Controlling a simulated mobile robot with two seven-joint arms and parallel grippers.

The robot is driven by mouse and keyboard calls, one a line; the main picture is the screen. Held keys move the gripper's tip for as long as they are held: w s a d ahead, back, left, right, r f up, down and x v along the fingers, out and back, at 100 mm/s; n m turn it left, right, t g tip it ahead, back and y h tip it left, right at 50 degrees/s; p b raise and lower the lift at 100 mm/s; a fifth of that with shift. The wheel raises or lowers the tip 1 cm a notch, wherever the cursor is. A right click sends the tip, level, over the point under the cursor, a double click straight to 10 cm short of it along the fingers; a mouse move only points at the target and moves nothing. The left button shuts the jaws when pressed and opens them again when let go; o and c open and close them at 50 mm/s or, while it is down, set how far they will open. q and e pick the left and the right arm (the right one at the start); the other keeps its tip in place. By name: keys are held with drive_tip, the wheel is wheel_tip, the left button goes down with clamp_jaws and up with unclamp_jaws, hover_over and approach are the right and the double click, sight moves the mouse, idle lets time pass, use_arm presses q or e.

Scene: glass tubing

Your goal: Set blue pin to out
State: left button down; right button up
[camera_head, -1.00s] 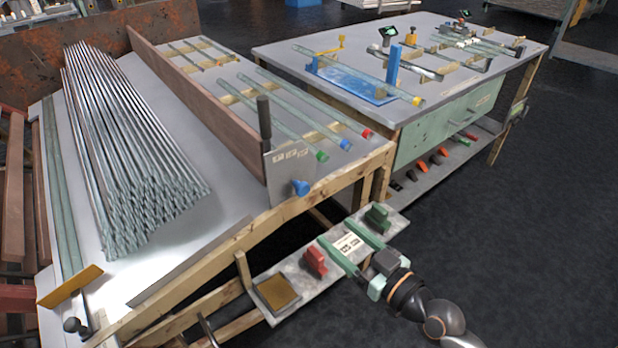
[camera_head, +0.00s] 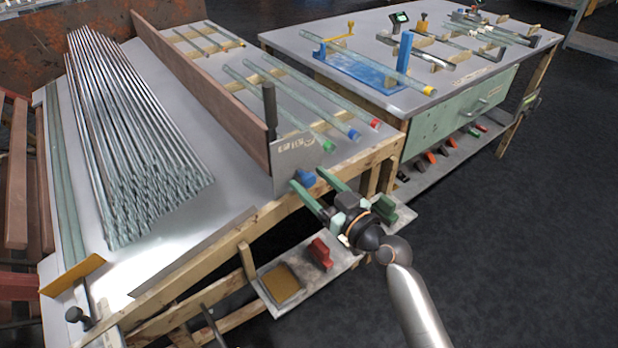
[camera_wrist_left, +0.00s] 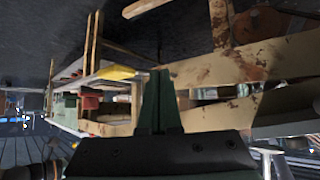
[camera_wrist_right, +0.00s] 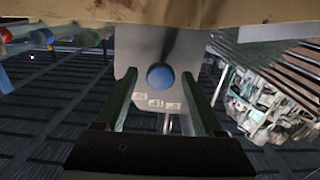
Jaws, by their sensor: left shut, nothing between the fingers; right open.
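The blue pin (camera_head: 306,179) has a round blue head and sits at the lower front of a grey metal plate (camera_head: 294,153) at the table's near edge. In the right wrist view the blue pin (camera_wrist_right: 160,76) lies between the fingers of my right gripper (camera_wrist_right: 159,88), with room on both sides. My right gripper (camera_head: 308,177) is open, its fingers pointing at the plate and flanking the pin. Small labels on the plate are too small to read. My left gripper (camera_wrist_left: 160,75) is shut and empty in the left wrist view, away from the pin.
A black upright handle (camera_head: 269,108) stands by the plate. A low shelf (camera_head: 335,258) below carries a red block (camera_head: 320,254) and a green block (camera_head: 384,207). Glass tubes with coloured ends lie behind the plate. A large tube bundle (camera_head: 130,150) lies left of a brown board (camera_head: 200,95).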

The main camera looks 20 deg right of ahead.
drive_tip(key=shift+w+a, duration=0.25)
drive_tip(key=shift+w, duration=0.4)
drive_tip(key=shift+c, duration=0.4)
clamp_jaws()
idle(0.6)
